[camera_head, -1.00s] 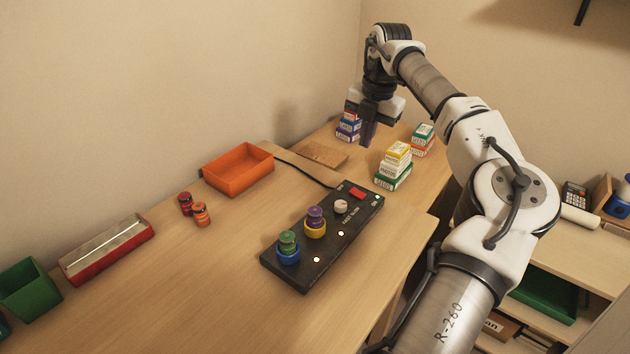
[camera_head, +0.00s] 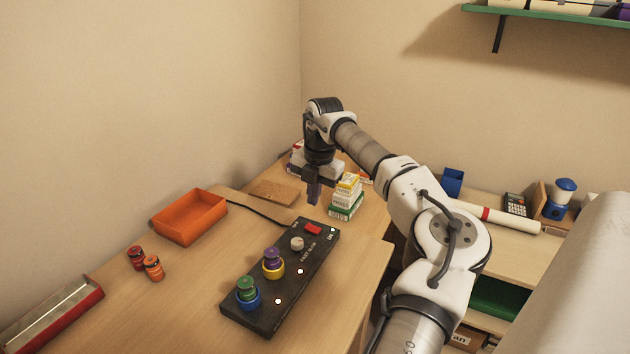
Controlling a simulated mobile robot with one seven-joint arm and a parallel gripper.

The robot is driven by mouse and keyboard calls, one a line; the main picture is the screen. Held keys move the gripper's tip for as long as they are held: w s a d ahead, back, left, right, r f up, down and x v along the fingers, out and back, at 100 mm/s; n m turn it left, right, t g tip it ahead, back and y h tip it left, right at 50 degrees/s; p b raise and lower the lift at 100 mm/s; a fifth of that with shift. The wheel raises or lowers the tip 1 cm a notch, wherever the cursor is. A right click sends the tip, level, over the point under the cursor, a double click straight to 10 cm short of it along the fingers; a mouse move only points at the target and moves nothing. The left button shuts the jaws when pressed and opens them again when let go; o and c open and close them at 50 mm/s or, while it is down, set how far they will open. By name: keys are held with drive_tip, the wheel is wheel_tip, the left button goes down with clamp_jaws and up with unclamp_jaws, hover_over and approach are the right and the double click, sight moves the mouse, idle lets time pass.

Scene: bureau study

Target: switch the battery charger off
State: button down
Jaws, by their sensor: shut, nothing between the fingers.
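The battery charger (camera_head: 285,290) is a long black box lying on the desk. A red switch (camera_head: 312,229) sits near its far end, beside a pale round knob (camera_head: 297,243). A green-topped battery (camera_head: 247,286) stands in a blue ring and a purple-topped battery (camera_head: 273,257) in a yellow ring on the charger. Small white lights show along its right side. My gripper (camera_head: 313,200) points down, shut and empty, just beyond the charger's far end and apparently above the desk. I cannot tell its exact height over the switch.
Stacked small boxes (camera_head: 346,200) stand just right of my gripper, with more boxes behind it. A cable runs from the charger's far end. The front desk is clear.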

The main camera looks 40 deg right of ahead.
sight(314, 229)
drive_tip(key=f, duration=0.5)
drive_tip(key=w+f+p, duration=0.1)
drive_tip(key=f, duration=0.1)
drive_tip(key=shift+a+f, duration=0.25)
drive_tip(key=shift+f, duration=0.05)
drive_tip(key=shift+f, duration=0.1)
drive_tip(key=shift+f, duration=0.2)
drive_tip(key=shift+s, duration=0.15)
drive_tip(key=shift+s+d, duration=0.3)
drive_tip(key=shift+s, duration=0.35)
drive_tip(key=shift+r+p, duration=0.2)
drive_tip(key=shift+p, duration=0.1)
